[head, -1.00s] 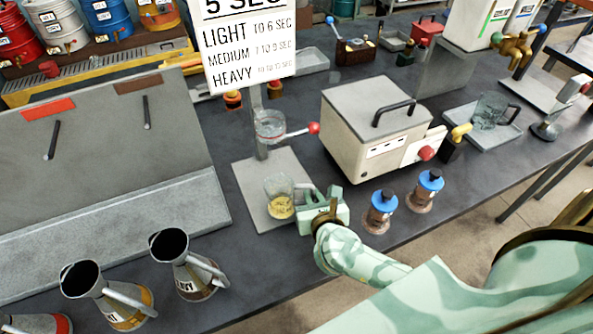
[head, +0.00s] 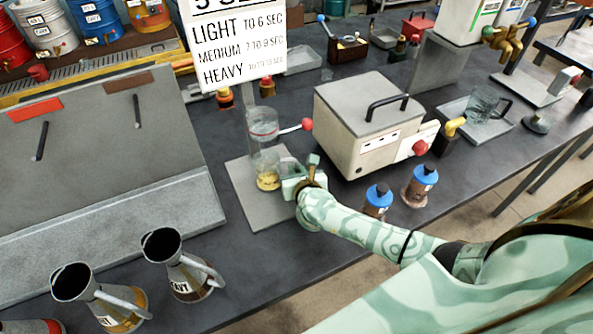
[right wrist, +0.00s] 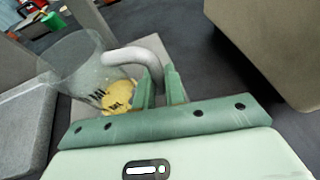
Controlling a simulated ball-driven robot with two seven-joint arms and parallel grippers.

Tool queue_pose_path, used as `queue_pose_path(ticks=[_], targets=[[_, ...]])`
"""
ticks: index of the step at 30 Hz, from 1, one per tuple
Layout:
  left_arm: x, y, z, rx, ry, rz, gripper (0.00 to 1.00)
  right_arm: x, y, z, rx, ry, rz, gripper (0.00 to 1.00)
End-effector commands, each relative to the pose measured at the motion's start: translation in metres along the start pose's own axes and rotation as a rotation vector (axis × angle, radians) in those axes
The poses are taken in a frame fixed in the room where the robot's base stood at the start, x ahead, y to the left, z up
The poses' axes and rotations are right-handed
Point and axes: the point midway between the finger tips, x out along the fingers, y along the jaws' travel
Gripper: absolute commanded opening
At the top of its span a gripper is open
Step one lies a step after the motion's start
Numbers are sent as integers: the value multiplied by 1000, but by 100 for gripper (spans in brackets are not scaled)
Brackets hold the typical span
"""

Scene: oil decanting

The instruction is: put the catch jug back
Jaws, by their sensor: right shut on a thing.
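The catch jug (head: 268,179) is a clear vessel with yellow oil in its bottom. It is upright at the grey plate (head: 270,211) of the stand, beneath the clear cup (head: 263,123); I cannot tell if it touches the plate. My right gripper (head: 293,182) is at the jug's right side, shut on its handle. In the right wrist view the jug (right wrist: 72,62) is left of the fingers, and its grey curved handle (right wrist: 128,55) runs between them. My left gripper is not in view.
A beige box (head: 365,125) with a black handle stands right of the stand. Two blue-capped bottles, one of them here (head: 419,187), stand near the front edge beside my right arm. Metal jugs (head: 180,265) stand at the front left. A timing sign (head: 235,45) rises behind.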

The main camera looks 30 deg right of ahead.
Motion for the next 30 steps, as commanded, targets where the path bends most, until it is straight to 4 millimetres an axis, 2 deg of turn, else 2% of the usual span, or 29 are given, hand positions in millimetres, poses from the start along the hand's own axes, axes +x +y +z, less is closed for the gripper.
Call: queue_pose_path(ticks=[4,5,6,7,17,20,30], targets=[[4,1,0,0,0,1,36,2,0,-4,1,0,0,0],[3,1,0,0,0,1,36,1,0,-3,0,0,-1,20],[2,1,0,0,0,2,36,1,0,-3,0,0,0,31],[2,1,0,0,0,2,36,1,0,-3,0,0,0,34],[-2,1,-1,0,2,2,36,-2,0,2,0,-1,0,34],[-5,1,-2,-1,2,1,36,-16,0,1,1,0,2,34],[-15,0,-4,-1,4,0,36,-93,0,0,1,1,1,34]])
